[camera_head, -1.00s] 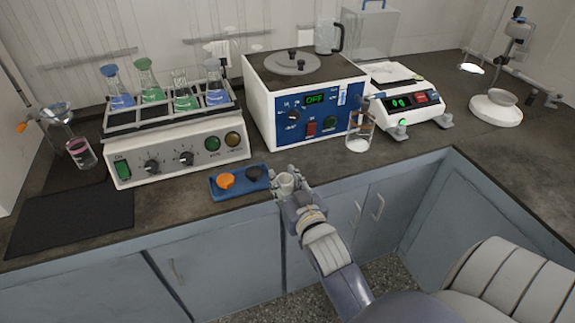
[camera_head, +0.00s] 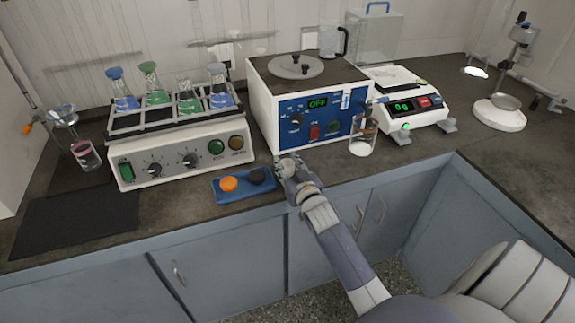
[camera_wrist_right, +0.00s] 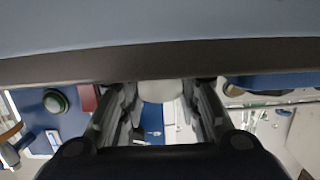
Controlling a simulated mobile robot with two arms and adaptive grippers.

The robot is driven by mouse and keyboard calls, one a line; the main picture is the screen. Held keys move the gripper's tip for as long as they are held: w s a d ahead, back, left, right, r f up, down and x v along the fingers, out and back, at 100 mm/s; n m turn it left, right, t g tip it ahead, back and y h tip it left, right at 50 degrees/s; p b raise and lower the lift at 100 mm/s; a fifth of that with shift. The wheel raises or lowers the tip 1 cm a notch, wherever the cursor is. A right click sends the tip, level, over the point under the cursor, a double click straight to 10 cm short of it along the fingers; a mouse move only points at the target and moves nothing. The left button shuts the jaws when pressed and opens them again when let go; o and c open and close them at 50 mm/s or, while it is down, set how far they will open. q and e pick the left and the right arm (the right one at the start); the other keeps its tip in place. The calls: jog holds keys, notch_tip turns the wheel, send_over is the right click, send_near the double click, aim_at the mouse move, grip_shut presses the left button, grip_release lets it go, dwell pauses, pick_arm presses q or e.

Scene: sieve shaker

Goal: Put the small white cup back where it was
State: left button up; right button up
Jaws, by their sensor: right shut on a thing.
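My right gripper (camera_head: 289,163) is shut on the small white cup, just in front of the blue-fronted machine and to the right of the blue tray. The wrist view shows the pale cup (camera_wrist_right: 160,91) between the two fingers (camera_wrist_right: 162,104). In the head view I cannot clearly tell the cup from the pale fingers around it. I cannot tell whether the cup touches the counter. My left gripper is in neither view.
The blue tray (camera_head: 249,197) holds an orange and a dark round piece. The blue-fronted machine (camera_head: 287,133) stands close beyond the gripper. A glass bottle (camera_head: 362,147) stands to the right, before the balance (camera_head: 411,115). Dark counter lies free at far right.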

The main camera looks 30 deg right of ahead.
jog(key=shift+f, duration=0.15)
jog(key=o, duration=0.6)
jog(key=shift+s+r, duration=0.15)
jog(key=shift+r, duration=0.05)
jog(key=v, duration=1.1)
jog(key=shift+s+r, duration=0.1)
jog(key=shift+s, duration=0.3)
jog(key=shift+a, duration=0.1)
